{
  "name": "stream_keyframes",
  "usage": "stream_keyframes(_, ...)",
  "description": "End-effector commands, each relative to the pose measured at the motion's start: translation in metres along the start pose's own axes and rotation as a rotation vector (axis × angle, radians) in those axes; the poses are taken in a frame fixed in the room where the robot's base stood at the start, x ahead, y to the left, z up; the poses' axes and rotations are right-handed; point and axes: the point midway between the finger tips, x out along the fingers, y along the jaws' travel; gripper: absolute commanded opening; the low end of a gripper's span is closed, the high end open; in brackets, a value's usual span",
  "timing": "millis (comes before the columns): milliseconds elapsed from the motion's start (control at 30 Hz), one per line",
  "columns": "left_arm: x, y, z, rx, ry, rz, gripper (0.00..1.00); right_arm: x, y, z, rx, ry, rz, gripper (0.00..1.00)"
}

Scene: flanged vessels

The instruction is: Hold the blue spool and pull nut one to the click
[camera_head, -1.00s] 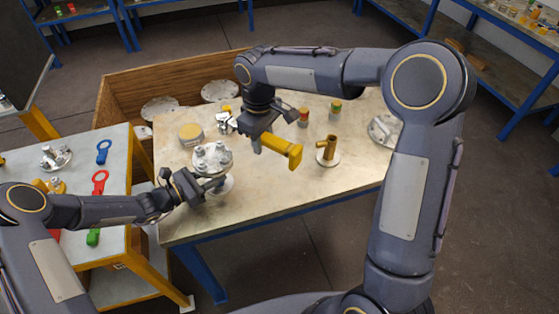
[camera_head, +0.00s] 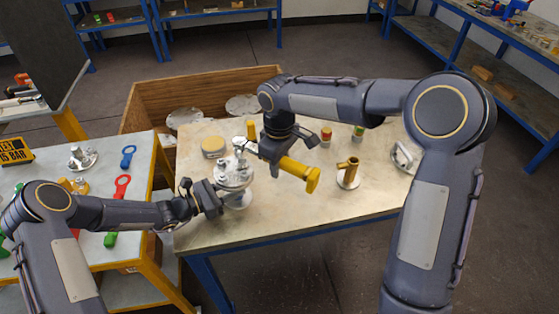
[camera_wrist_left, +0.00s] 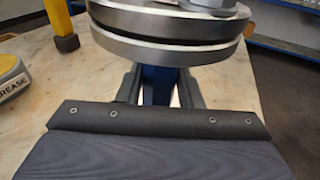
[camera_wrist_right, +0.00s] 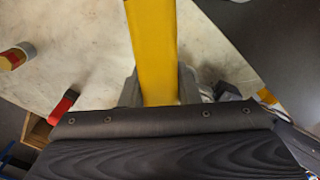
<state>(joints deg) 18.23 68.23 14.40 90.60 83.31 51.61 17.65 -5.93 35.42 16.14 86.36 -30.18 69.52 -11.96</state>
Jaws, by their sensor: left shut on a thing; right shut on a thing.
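The blue spool's round metal flange (camera_head: 233,177) stands on the table near its left front, with nuts on top. In the left wrist view the flange edge (camera_wrist_left: 175,45) is close, and a blue body (camera_wrist_left: 158,88) shows beneath it. My left gripper (camera_head: 222,201) is shut on that blue body, under the flange. My right gripper (camera_head: 281,153) is shut on a yellow-handled tool (camera_head: 303,174), just right of the flange. The yellow handle (camera_wrist_right: 153,45) also fills the middle of the right wrist view. Whether the tool's far end sits on nut one cannot be told.
A grease tin (camera_head: 213,149) and a yellow upright piece (camera_head: 251,130) stand behind the spool. A brass fitting (camera_head: 348,172) and small capped containers stand to the right. The side table (camera_head: 142,190) at left holds coloured tags. The table front is clear.

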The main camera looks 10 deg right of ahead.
Motion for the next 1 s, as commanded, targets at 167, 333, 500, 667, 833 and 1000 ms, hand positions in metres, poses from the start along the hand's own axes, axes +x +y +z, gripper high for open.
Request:
stream_keyframes(167, -0.001, 0.001, 0.001, -0.001, 0.000, 0.002, 0.15, 0.000, 0.000, 0.000, 0.001, 0.002, 0.001, 0.02)
stream_keyframes(333, -0.001, 0.001, 0.001, -0.001, 0.000, 0.002, 0.15, 0.005, 0.001, 0.000, 0.000, 0.001, 0.001, 0.02)
stream_keyframes(500, -0.001, 0.001, 0.001, -0.001, 0.000, 0.002, 0.15, 0.011, 0.001, 0.000, 0.001, 0.001, 0.001, 0.02)
stream_keyframes(667, -0.001, 0.001, 0.001, -0.001, 0.000, 0.002, 0.15, 0.016, 0.001, 0.000, 0.001, 0.000, 0.001, 0.02)
stream_keyframes(833, -0.001, 0.001, 0.001, -0.001, 0.000, 0.002, 0.14, 0.021, 0.001, 0.000, 0.001, 0.001, 0.001, 0.02)
stream_keyframes(1000, -0.001, 0.001, 0.001, -0.001, 0.000, 0.003, 0.14, 0.024, 0.001, 0.000, 0.001, 0.002, 0.001, 0.02)
